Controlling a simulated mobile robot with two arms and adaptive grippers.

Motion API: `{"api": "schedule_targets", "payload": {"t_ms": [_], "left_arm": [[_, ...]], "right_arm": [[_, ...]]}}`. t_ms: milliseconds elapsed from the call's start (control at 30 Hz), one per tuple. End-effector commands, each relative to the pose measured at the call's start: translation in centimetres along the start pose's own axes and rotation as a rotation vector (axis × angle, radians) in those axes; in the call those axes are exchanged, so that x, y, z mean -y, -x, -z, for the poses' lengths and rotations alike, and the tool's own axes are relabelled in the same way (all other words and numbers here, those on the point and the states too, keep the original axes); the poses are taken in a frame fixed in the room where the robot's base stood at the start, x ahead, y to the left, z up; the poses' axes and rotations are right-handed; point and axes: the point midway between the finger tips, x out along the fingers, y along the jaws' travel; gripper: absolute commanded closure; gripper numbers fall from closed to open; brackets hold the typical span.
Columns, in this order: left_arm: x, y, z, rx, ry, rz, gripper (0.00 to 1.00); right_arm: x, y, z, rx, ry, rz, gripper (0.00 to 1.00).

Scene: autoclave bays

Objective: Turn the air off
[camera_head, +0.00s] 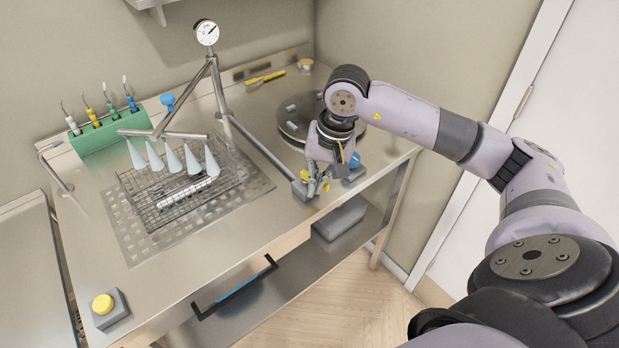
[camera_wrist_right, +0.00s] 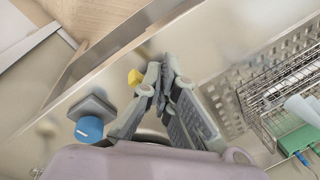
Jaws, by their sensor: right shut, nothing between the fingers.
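Which control works the air is not labelled in view. My right gripper (camera_head: 317,188) is shut and empty, pointing down at this yellow knob (camera_wrist_right: 134,77); contact cannot be told. My left gripper is out of view.
A pressure gauge (camera_head: 206,32) tops the pipework. White nozzles hang over a wire basket (camera_head: 157,212). A round steel lid (camera_head: 290,128) lies behind my right gripper. A yellow button on a grey box (camera_head: 104,304) is at the front left. The front middle counter is clear.

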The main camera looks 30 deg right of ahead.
Motion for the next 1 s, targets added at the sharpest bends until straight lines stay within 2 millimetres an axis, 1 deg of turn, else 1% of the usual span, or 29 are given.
{"api": "schedule_targets", "payload": {"t_ms": [67,467,767,1000], "left_arm": [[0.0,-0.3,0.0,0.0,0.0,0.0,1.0],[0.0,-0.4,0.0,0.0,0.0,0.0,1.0],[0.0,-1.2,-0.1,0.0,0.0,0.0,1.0],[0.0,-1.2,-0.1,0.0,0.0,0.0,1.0]], "right_arm": [[-0.2,0.0,0.3,-0.002,-0.001,0.0,1.0],[-0.4,0.1,0.5,-0.001,-0.001,0.0,1.0],[-1.2,0.1,1.1,-0.002,-0.002,0.0,1.0],[-1.2,0.3,1.1,0.0,-0.001,0.0,1.0]]}}
